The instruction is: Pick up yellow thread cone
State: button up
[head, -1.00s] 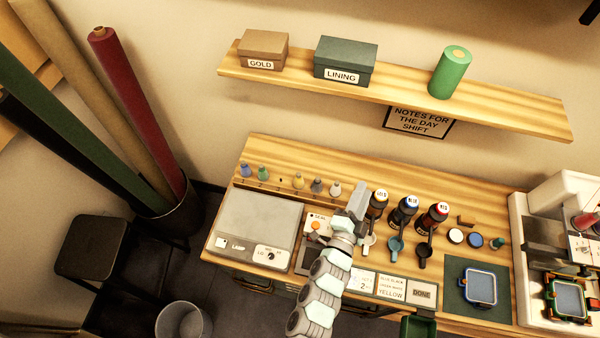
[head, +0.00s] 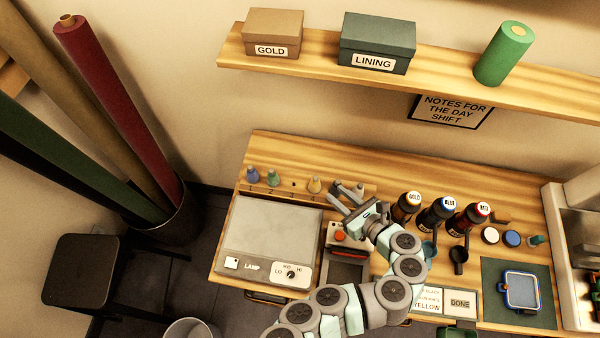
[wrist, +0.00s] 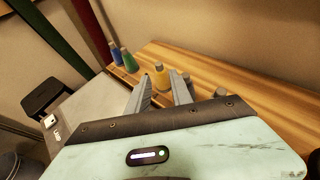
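The yellow thread cone (head: 314,185) stands upright on the narrow rack at the back of the table, right of the green cone. In the wrist view the yellow cone (wrist: 161,77) shows just beyond the gap between my fingertips, apart from them. My gripper (head: 343,198) is open with nothing between its fingers, in front and to the right of the yellow cone in the head view. In the wrist view my gripper (wrist: 160,84) has its two fingers spread. The grey and white cones are largely hidden behind my gripper in the head view.
A blue cone (head: 253,174) and a green cone (head: 273,177) stand left of the yellow one. A grey lamp box (head: 268,235) lies in front. Gold, blue and red bottles (head: 407,207) stand to the right. A shelf (head: 420,85) runs along the wall above.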

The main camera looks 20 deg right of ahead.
aim_at(317, 180)
jog(key=p+x, duration=0.1)
jog(key=x, duration=1)
jog(key=shift+a+f+p, duration=0.15)
jog(key=shift+a+p, duration=0.05)
jog(key=shift+p, duration=0.15)
jog(key=shift+c, duration=0.3)
grip_shut()
